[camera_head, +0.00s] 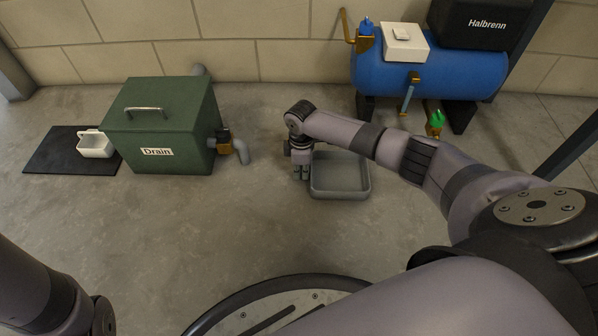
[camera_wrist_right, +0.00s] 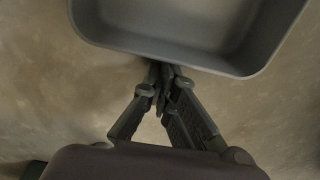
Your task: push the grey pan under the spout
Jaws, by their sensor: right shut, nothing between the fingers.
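The grey pan (camera_head: 340,194) is a shallow, empty, rounded-square tray on the concrete floor, in the middle of the head view. My right gripper (camera_head: 301,174) is shut and empty, pointing down close beside the pan's left wall. In the right wrist view the shut fingertips (camera_wrist_right: 162,75) are at the outer wall of the pan (camera_wrist_right: 165,50); I cannot tell whether they touch. A grey downturned spout (camera_head: 241,151) sticks out from the right side of the green Drain box (camera_head: 170,105), left of the pan and apart from it. My left gripper is out of view.
A blue tank (camera_head: 420,72) on dark feet stands at the back right, with a green-handled brass valve (camera_head: 437,121) low in front. Bare floor lies between the pan and the spout.

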